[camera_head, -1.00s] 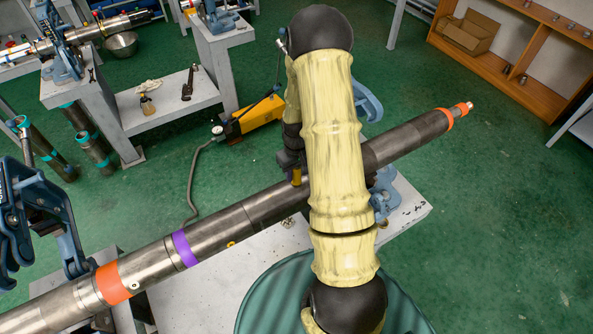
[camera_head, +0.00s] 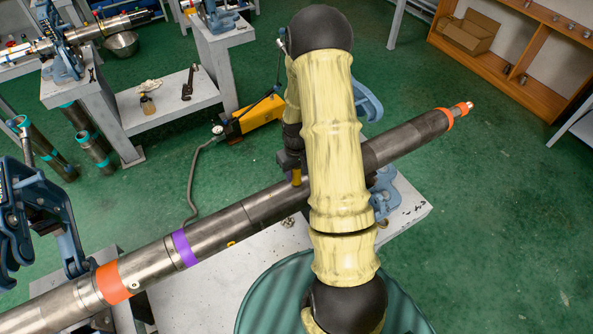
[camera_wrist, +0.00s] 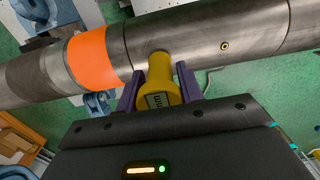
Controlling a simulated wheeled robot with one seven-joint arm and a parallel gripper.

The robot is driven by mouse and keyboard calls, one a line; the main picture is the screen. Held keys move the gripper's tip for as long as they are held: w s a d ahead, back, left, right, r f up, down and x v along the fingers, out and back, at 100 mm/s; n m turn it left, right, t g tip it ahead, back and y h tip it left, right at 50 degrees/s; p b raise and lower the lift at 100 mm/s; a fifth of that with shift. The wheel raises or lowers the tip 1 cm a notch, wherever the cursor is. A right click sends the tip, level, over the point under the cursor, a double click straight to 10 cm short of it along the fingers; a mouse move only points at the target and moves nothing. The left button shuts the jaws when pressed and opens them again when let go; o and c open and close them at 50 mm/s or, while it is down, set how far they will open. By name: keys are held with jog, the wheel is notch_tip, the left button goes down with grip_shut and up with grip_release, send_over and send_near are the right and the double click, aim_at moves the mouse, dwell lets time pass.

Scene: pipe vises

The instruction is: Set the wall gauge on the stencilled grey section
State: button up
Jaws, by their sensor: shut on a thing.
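My gripper (camera_wrist: 160,88) is shut on the yellow wall gauge (camera_wrist: 161,92), with a purple finger on each side of it. The gauge has a small dark display, and its narrow end is at the side of the long grey pipe (camera_wrist: 200,35); I cannot tell whether it touches. An orange band (camera_wrist: 93,58) circles the pipe just left of the gauge in the wrist view. In the head view the gauge (camera_head: 297,177) shows as a small yellow piece at the pipe, partly hidden by my arm. I can make out no stencil on the pipe.
The pipe runs over a white bench (camera_head: 210,290), with a blue vise (camera_head: 40,215) at the left and another blue vise (camera_head: 384,190) partly behind my arm. A purple band (camera_head: 184,248) and a yellow pump (camera_head: 255,115) stand out. The green floor at right is clear.

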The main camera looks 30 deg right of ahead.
jog(key=shift+r+p, duration=2.4)
jog(key=shift+r, duration=1.1)
jog(key=shift+f, duration=0.15)
